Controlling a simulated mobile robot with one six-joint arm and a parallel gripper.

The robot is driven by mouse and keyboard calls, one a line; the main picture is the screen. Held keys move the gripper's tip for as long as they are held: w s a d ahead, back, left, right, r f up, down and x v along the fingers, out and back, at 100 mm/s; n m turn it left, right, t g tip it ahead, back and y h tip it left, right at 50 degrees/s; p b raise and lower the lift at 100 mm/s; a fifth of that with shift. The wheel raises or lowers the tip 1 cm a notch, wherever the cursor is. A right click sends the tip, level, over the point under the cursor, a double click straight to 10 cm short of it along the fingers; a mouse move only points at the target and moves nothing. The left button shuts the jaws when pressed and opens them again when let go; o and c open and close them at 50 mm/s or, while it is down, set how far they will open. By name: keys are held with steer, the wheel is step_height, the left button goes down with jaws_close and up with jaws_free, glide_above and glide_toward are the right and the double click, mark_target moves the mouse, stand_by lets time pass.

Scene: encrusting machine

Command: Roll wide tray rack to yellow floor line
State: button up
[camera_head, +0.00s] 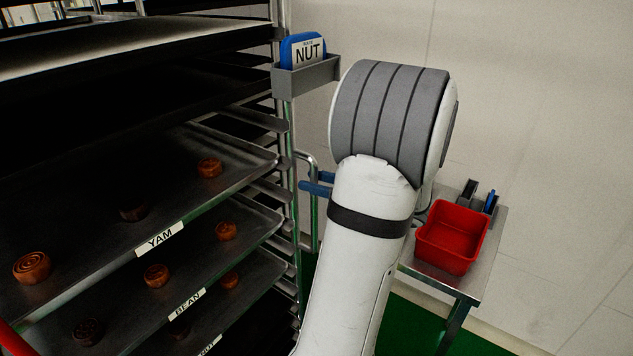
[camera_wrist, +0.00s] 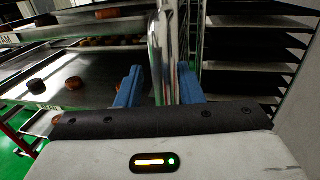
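A tall metal tray rack (camera_head: 285,130) fills the left of the head view. It bears wide dark trays labelled YAM and BEAN, with round pastries on them. A bent metal handle (camera_head: 312,228) stands at its right side; an upright metal bar also shows in the wrist view (camera_wrist: 166,45). My gripper (camera_head: 318,184) has blue fingers at this handle. In the wrist view my gripper (camera_wrist: 161,84) has one finger on each side of the bar. I cannot tell whether they press on it. No yellow floor line shows.
A grey holder (camera_head: 310,76) with a blue NUT card juts from the rack. A small metal table (camera_head: 430,276) with a red bin (camera_head: 452,237) stands right of my arm, by the pale wall. Green floor shows below. The wrist view shows dark shelves (camera_wrist: 245,68) at right.

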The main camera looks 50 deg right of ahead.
steer(key=shift+f, duration=0.1)
steer(key=b+v, duration=0.1)
steer(key=v, duration=0.6)
steer(key=shift+s, duration=0.35)
steer(key=shift+d, duration=0.15)
